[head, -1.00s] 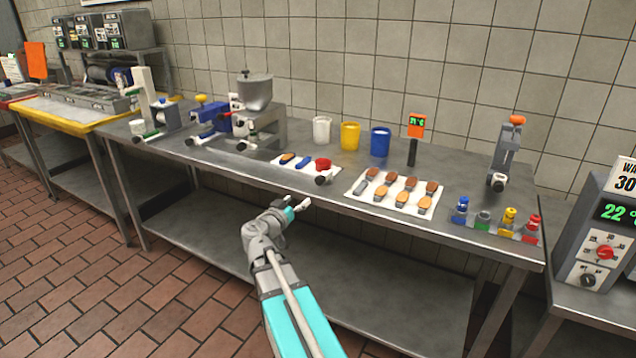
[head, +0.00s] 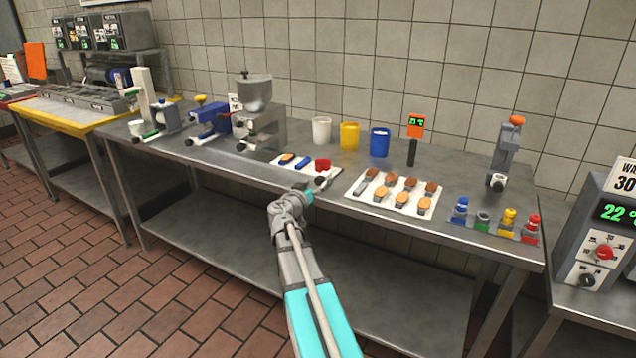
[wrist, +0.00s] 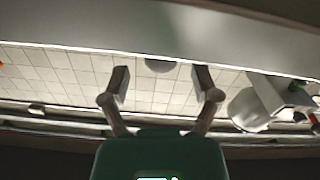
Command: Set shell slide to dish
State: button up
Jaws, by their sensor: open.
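My gripper (head: 312,190) is at the front edge of the steel table (head: 230,168), just in front of a small white board (head: 276,163) and a red cup-like piece (head: 323,164). A pale knob shows beside the red piece; whether my fingers touch it cannot be told. In the wrist view my gripper (wrist: 160,82) has its two fingers wide apart with nothing between them. I cannot tell for sure which part is the shell slide. A white tray (head: 352,194) right of my gripper holds several brown and tan shell-like pieces in rows. No piece is plainly marked as the dish.
A hopper machine (head: 256,125) stands left behind the board. White (head: 321,130), yellow (head: 349,136) and blue (head: 380,142) cups stand at the back. A stand with an orange knob (head: 517,119) and several small coloured bottles are at the right. Floor before the table is clear.

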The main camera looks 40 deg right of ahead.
aim_at(318, 182)
jog(key=shift+x, duration=1.5)
grip_shut()
jog(key=shift+a, duration=0.15)
jog(key=shift+w, duration=0.1)
